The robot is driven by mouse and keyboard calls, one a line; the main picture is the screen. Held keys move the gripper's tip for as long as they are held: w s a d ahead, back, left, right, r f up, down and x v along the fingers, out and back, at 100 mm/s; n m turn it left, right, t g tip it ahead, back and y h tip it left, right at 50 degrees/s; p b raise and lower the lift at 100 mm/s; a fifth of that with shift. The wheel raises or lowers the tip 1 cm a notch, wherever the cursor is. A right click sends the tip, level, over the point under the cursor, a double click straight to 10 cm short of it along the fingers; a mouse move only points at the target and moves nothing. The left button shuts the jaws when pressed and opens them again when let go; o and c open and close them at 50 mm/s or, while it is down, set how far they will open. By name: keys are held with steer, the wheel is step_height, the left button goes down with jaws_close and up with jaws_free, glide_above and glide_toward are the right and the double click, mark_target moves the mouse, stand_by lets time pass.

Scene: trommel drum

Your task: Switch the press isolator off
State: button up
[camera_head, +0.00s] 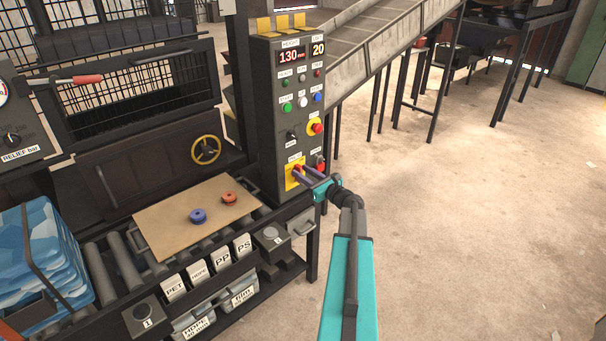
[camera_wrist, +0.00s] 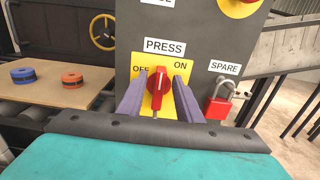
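The press isolator (camera_wrist: 157,88) is a red rotary handle on a yellow plate, under a PRESS label on the grey control panel. OFF is marked at its upper left and ON at its upper right. The handle stands nearly upright between the two marks. My gripper (camera_wrist: 156,90) is open, with one purple finger on each side of the handle. Small gaps seem to show between the fingers and the handle; contact is not clear. In the head view my gripper (camera_head: 304,174) reaches the isolator's yellow plate (camera_head: 289,184) from the right and partly hides it.
A red padlock (camera_wrist: 217,107) hangs under a SPARE label right of the isolator. A red button on yellow (camera_head: 315,127) sits above. A board (camera_head: 165,222) with blue and orange discs lies to the left. Open floor (camera_head: 460,220) is on the right.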

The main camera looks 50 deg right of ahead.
steer(key=shift+c, duration=0.3)
jaws_close()
steer(key=shift+a+f, duration=0.1)
steer(key=shift+n+b, duration=0.5)
steer(key=shift+b, duration=0.65)
steer(key=n+b, duration=0.5)
steer(key=b, duration=0.4)
steer(key=a+f+n+b, duration=0.1)
steer(key=n+b, duration=0.5)
steer(key=b, duration=0.3)
steer(key=n+b, duration=0.5)
steer(key=b, duration=0.4)
steer(key=shift+w+a+f+n+b, duration=0.1)
steer(key=shift+a+f+n+b, duration=0.2)
steer(key=shift+f+n, duration=0.1)
steer(key=shift+r, duration=0.1)
